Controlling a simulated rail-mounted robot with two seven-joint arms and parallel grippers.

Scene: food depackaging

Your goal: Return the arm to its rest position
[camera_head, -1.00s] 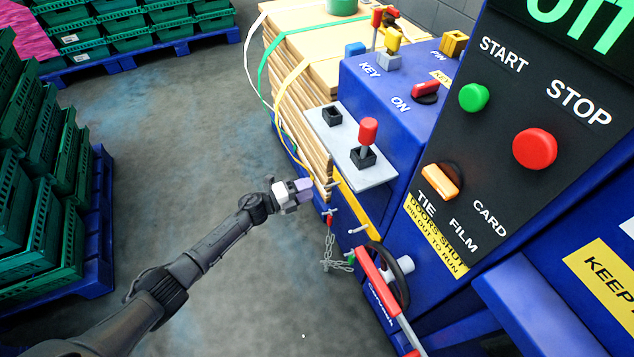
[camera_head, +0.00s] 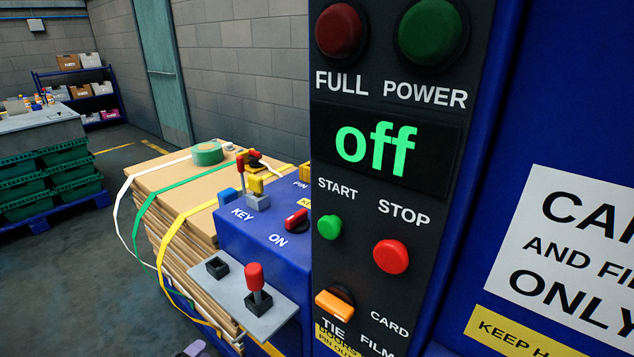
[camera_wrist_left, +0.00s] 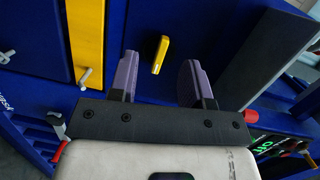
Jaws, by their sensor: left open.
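My left gripper (camera_wrist_left: 160,72) is open in the left wrist view, its two purple fingers apart with nothing between them. A blue machine panel with a yellow handle (camera_wrist_left: 160,54) lies beyond the fingers; I cannot tell the distance. In the head view only a bit of the purple fingertips (camera_head: 194,349) shows at the bottom edge, below the grey shelf (camera_head: 222,292) with its red-topped lever (camera_head: 255,284). The rest of the left arm is out of that view. My right gripper is not in view.
The blue machine's control panel (camera_head: 387,200) fills the middle right, its display reading "off". A strapped cardboard stack (camera_head: 165,180) stands left of the machine. Green crates (camera_head: 50,180) on a blue pallet stand farther left. The floor (camera_head: 80,290) at lower left is clear.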

